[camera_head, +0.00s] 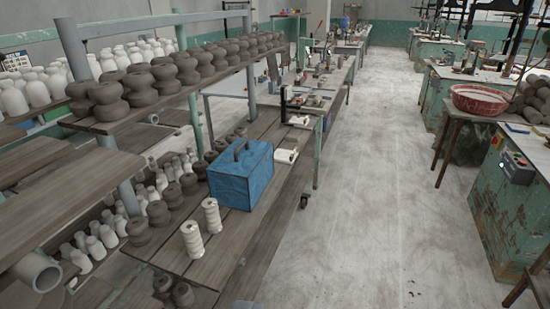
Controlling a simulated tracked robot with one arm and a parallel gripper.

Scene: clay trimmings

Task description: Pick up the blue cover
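The blue cover (243,178) is box-shaped with a dark arched handle (240,147) on top. It stands upright on a low wooden plank shelf (225,255), left of the picture's middle. Its top and two sides show; its far sides are hidden. My gripper does not show in the camera head view, so I cannot see how far it is from the cover.
Two ribbed cream spools (192,240) stand close in front of the cover. Dark clay pots (160,213) stand to its left, below an upper shelf of more pots. A grey floor aisle (370,190) is open to the right, with green benches (505,200) beyond.

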